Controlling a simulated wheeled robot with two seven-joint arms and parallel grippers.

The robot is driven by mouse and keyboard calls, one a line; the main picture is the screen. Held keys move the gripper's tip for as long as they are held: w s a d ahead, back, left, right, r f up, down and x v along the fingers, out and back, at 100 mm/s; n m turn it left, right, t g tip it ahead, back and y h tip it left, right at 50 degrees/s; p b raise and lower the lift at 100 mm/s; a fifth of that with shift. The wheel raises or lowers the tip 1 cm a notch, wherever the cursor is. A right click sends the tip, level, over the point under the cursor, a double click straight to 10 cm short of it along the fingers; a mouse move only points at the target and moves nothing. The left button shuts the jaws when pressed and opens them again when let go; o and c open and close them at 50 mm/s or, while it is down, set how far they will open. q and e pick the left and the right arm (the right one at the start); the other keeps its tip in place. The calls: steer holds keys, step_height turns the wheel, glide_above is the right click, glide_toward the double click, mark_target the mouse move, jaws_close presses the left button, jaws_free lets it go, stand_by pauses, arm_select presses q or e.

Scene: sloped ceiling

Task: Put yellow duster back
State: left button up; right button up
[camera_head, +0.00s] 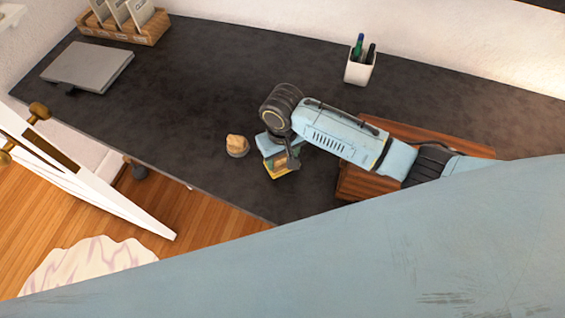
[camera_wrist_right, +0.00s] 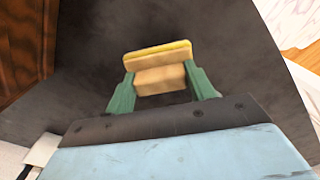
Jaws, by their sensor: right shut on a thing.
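The yellow duster (camera_wrist_right: 160,78) is a pale wooden block with a yellow layer along its far edge. My right gripper (camera_wrist_right: 163,82) is shut on it, with one green finger at each side of the block. In the head view, my right gripper (camera_head: 284,167) points down over the dark desk, near its front edge. The duster is mostly hidden there by the gripper, with only a little yellow showing. I cannot tell whether the duster touches the desk. My left gripper is not in view.
A brown wooden box (camera_head: 358,186) stands under my right forearm. A small tan object (camera_head: 237,143) sits just left of the gripper. A white pen cup (camera_head: 360,68), a closed laptop (camera_head: 88,67) and a wooden organiser (camera_head: 122,33) stand farther back. The desk's middle is clear.

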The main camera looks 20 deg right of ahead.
mark_target(282, 164)
steer(key=shift+f+b, duration=0.3)
steer(key=shift+f, duration=1.5)
steer(key=shift+f, duration=0.2)
steer(key=o, duration=1)
steer(key=shift+c, duration=0.2)
steer(key=shift+r, duration=0.1)
step_height(282, 164, up, 12)
steer(key=shift+r+p, duration=0.1)
steer(key=shift+p, duration=0.85)
